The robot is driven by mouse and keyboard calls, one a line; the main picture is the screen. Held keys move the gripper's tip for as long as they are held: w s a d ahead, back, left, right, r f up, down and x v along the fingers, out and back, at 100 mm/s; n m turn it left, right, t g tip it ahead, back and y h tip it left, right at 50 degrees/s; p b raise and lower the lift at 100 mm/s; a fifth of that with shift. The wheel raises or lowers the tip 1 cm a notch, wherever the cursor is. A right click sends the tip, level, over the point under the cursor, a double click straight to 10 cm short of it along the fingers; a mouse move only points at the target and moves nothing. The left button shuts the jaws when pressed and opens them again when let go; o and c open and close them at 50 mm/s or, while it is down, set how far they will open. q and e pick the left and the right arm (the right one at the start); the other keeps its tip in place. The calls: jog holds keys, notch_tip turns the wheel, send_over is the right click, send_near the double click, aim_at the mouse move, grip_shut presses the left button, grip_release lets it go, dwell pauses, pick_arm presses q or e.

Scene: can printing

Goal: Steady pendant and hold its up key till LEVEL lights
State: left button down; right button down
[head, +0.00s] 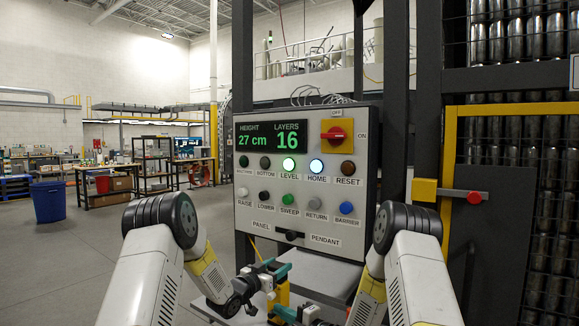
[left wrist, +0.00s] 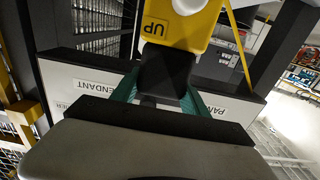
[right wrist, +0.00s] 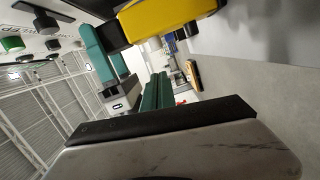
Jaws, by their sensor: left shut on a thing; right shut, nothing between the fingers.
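The yellow pendant (head: 282,294) hangs low in front of the panel. My left gripper (head: 272,270) is shut on the black end of the pendant; in the left wrist view its teal fingers (left wrist: 158,90) flank that black part. The UP label and a white round key (left wrist: 187,5) show on the pendant (left wrist: 208,25), cut by the top edge. My right gripper (head: 288,313) is shut and empty just below the pendant; its fingers (right wrist: 157,90) lie together in the right wrist view. Whether they touch the key cannot be told.
The grey control panel (head: 362,150) reads 27 cm and 16 layers. The HOME lamp (head: 316,167) is also lit. A red and yellow switch (head: 337,134) is at its upper right. A yellow frame (head: 449,160) stands to the right. Open floor lies left, with a blue bin (head: 48,202).

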pick_arm(q)
jog(key=shift+f, duration=0.1)
pick_arm(e)
jog(key=shift+v, duration=2.35)
pick_arm(q)
jog(key=shift+s+d, duration=0.1)
jog(key=shift+d, duration=0.05)
pick_arm(e)
jog(key=shift+a, duration=0.15)
pick_arm(q)
jog(key=shift+c, duration=2.4)
grip_release()
